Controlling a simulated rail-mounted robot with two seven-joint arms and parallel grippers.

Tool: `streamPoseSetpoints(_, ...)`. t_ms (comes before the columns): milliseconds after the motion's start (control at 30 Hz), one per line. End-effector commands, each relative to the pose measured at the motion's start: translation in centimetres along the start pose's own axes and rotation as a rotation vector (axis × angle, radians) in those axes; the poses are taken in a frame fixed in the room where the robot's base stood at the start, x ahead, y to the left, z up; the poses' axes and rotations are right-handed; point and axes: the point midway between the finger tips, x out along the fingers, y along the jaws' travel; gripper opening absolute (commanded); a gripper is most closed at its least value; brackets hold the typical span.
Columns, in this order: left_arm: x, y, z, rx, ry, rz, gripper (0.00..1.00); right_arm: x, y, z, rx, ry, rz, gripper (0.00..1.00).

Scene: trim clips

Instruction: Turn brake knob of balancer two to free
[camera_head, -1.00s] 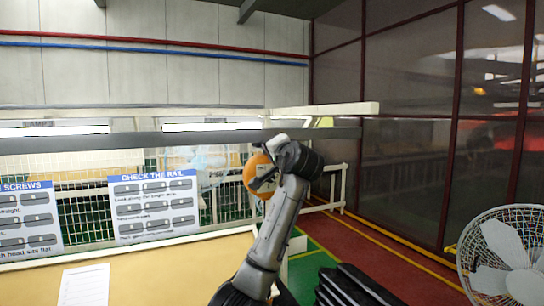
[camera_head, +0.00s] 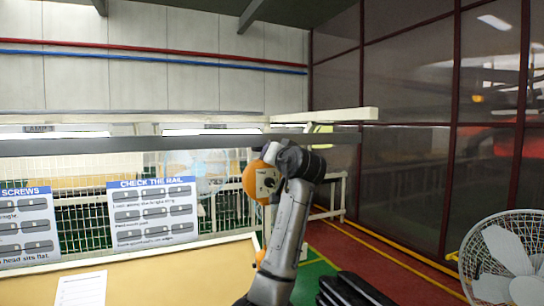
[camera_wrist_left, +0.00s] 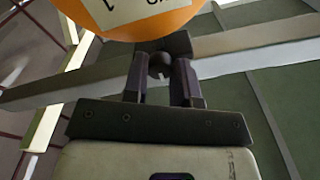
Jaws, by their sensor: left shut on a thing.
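An orange balancer (camera_head: 252,180) with a white face hangs below the overhead rail, right of centre in the head view. Its orange round body and white label also fill the top of the left wrist view (camera_wrist_left: 170,24). A small dark brake knob (camera_wrist_left: 160,64) sits under the body. My left gripper (camera_wrist_left: 160,82) is shut on this knob, one finger on each side. In the head view my left arm reaches up to the balancer, and its wrist covers the balancer's right side; the fingertips cannot be made out there. The label's marking is cut off. My right gripper is not in view.
A pale beam (camera_head: 330,114) and a long grey rail (camera_head: 100,145) run across above the balancer. Sign boards (camera_head: 154,212) stand at the left behind a tan panel (camera_head: 190,275). A fan (camera_head: 505,260) stands at the right. Open floor lies behind my arm.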

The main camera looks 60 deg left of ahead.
Motion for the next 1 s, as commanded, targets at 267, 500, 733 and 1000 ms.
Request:
streamPoseSetpoints(267,-0.06,0.00,-0.05,-0.014,0.001,-0.001,0.02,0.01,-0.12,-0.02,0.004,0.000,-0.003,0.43)
streamPoseSetpoints(500,-0.06,-0.01,-0.05,-0.013,0.001,0.000,0.28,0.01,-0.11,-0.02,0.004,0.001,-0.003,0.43)
streamPoseSetpoints(733,-0.04,-0.01,-0.03,-0.012,0.000,0.000,0.50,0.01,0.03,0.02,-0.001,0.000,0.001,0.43)
streamPoseSetpoints(1000,-0.11,0.02,0.01,-0.012,0.000,0.000,0.51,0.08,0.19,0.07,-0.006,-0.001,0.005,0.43)
